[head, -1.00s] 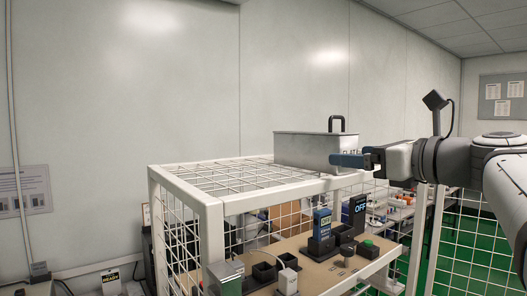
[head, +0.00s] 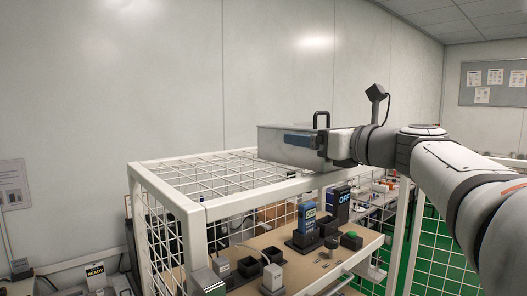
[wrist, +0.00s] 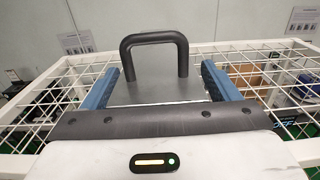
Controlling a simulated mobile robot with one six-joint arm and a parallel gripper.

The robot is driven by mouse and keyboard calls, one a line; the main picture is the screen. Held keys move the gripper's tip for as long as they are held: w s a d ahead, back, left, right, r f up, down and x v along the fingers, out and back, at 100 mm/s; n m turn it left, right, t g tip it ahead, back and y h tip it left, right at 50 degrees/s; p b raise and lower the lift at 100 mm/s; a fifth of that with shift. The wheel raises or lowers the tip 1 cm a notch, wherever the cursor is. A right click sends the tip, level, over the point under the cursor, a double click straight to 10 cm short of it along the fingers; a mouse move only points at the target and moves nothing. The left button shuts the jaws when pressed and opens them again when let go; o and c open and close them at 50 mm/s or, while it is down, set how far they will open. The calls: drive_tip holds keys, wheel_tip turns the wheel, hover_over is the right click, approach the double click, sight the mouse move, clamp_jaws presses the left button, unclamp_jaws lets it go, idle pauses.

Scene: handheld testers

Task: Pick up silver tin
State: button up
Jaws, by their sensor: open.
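The silver tin (head: 274,152) is a grey metal box with a black loop handle (head: 321,116) on its lid. It sits upright on the white wire-mesh top of a cage. In the wrist view the tin (wrist: 158,95) lies between the blue fingers of my gripper (wrist: 160,80), with the handle standing up ahead of them. My gripper (head: 300,138) is open in the head view, with one finger along the tin's near side. The far finger is hidden there. I cannot tell whether the fingers touch the tin.
The cage's white frame (head: 165,210) and mesh top (head: 205,180) surround the tin, with bare mesh to its left. Below, a shelf holds a blue tester (head: 307,220), a dark OFF display (head: 341,203) and several small black holders. A pale wall stands behind.

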drive_tip(key=shift+s, duration=0.1)
drive_tip(key=shift+c, duration=0.3)
drive_tip(key=c, duration=1.2)
drive_tip(key=shift+r, duration=0.1)
